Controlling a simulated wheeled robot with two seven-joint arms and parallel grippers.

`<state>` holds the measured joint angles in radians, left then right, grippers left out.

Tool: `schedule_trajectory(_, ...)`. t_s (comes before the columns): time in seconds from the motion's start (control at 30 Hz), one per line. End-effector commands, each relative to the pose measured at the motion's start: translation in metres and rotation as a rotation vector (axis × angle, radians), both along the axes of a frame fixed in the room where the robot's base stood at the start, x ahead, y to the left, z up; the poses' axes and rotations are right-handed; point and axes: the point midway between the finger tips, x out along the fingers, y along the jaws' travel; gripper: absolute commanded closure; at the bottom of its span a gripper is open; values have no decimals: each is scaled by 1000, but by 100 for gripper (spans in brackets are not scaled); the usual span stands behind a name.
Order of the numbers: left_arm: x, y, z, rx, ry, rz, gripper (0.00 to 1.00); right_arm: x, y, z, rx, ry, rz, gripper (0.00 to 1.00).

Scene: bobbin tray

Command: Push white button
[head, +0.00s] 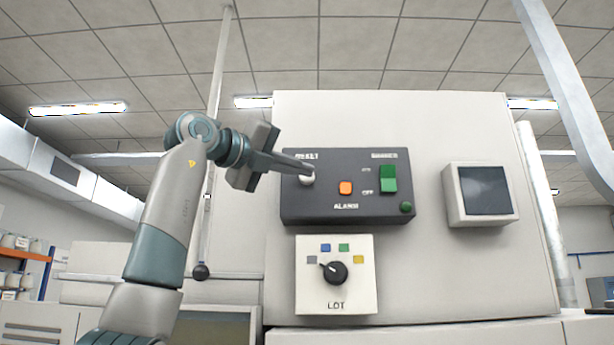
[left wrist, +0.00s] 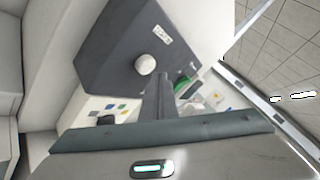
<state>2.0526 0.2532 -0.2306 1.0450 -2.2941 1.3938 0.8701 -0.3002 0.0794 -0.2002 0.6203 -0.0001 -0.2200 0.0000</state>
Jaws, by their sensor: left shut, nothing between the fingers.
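The white button (head: 307,179) is a round knob at the upper left of the dark control box (head: 300,212), under a partly hidden label. My left gripper (head: 311,168) is shut and empty. In the head view its fingertips overlap the top edge of the button. In the left wrist view the white button (left wrist: 145,64) shows clear of the shut fingers (left wrist: 161,82), just left of their tips. I cannot tell whether the fingers touch it. My right gripper is in neither view.
The box also carries an orange button (head: 345,188), a green switch (head: 389,179) and a small green knob (head: 406,207). Below is a white panel with a black dial (head: 335,272). A grey screen (head: 485,192) is at the right. A hanging cord with a dark ball (head: 201,272) is left of the cabinet.

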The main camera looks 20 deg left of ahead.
Motion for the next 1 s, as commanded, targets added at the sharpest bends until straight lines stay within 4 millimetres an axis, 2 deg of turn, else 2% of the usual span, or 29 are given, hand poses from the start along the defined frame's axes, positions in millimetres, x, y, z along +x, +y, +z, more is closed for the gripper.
schedule_trajectory(0.23,6,2,1,-1,0,0,100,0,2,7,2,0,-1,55)
schedule_trajectory(1.0,10,3,0,0,1,1,100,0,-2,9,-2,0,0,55)
